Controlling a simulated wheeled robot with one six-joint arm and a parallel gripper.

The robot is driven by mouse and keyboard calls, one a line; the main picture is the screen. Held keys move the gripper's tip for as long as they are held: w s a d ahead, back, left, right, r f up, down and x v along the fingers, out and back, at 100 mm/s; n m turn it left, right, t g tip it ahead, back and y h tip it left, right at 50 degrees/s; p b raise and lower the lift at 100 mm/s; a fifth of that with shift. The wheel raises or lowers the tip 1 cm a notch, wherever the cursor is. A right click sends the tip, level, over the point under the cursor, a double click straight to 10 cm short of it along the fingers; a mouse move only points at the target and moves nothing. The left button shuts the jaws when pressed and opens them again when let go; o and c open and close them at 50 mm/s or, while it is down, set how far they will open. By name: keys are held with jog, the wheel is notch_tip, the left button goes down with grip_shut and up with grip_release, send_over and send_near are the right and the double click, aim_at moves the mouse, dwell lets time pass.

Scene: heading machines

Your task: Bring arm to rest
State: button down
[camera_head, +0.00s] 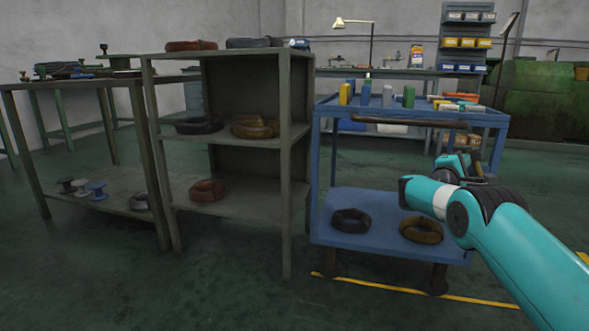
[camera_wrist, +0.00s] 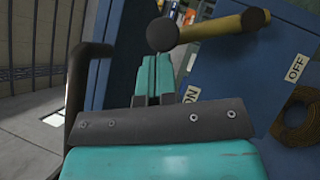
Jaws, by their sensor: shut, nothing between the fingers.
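My teal arm reaches in from the lower right of the head view and bends back in front of the blue cart (camera_head: 345,236). In the wrist view my gripper (camera_wrist: 153,66) has its two teal fingers together with nothing between them. An olive-yellow bar with dark round ends (camera_wrist: 210,30) shows just beyond the fingertips; I cannot tell whether they touch it. A blue panel (camera_wrist: 235,75) with ON and OFF labels lies behind. In the head view the fingers cannot be made out clearly.
The cart carries boxes and bottles on top and coils (camera_head: 351,220) below. A grey shelf (camera_head: 290,170) with coils stands left of it. In the wrist view a dark curved bar (camera_wrist: 76,90) is close on the left. Open green floor lies in front.

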jog(key=a+r+m+y+p, duration=0.2)
jog(key=a+r+y+p, duration=0.1)
jog(key=a+r+y, duration=0.45)
jog(key=s+a+r+m+g+y+p, duration=0.15)
jog(key=s+a+g+y, duration=0.25)
jog(key=s+a+y, duration=0.7)
jog(key=s+a+m+g+y+p, duration=0.1)
jog(key=s+a+g, duration=0.3)
jog(key=s, duration=1)
jog(key=s+a+g+p, duration=0.2)
jog(key=s+a, duration=0.4)
jog(key=s, duration=0.9)
jog(key=s+a+m+g+y+p, duration=0.1)
jog(key=s+a+g, duration=0.25)
jog(key=s, duration=1.05)
notch_tip(320, 180, up, 37)
jog(key=p, duration=3.8)
jog(key=shift+s+a+r, duration=0.15)
jog(key=shift+s+a, duration=0.05)
jog(key=shift+a, duration=0.25)
